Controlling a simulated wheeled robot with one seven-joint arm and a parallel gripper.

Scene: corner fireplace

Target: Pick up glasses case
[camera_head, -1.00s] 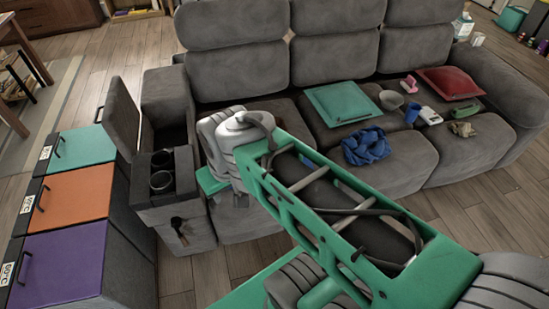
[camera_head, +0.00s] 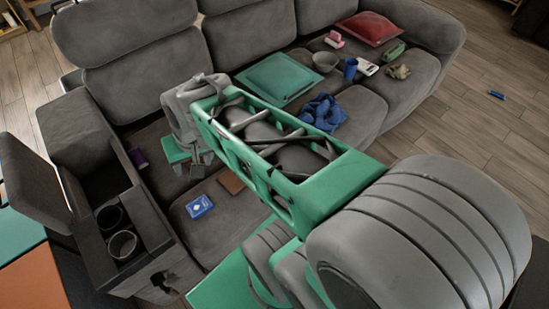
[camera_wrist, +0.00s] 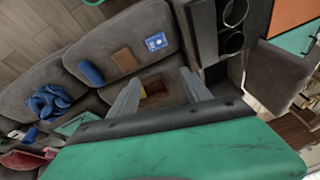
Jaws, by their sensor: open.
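A long rounded dark blue object (camera_wrist: 91,73), which looks like a glasses case, lies on the sofa seat in the wrist view. In the head view my arm seems to hide it. It lies left of a flat brown item (camera_wrist: 123,59), outside my finger gap. My gripper (camera_wrist: 157,80) is open and empty, its two grey fingers spread above the sofa. A small brown and yellow item (camera_wrist: 155,90) shows between the fingers, farther off. In the head view my gripper (camera_head: 201,168) is over the left seat, near the backrest.
On the grey sofa (camera_head: 200,245) lie a blue card box (camera_head: 200,206), a teal cushion (camera_head: 277,79), a blue cloth (camera_head: 323,112), a bowl (camera_head: 325,62), a green item (camera_head: 393,54) and a red cushion (camera_head: 369,29). The cup-holder console (camera_head: 150,228) stands left.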

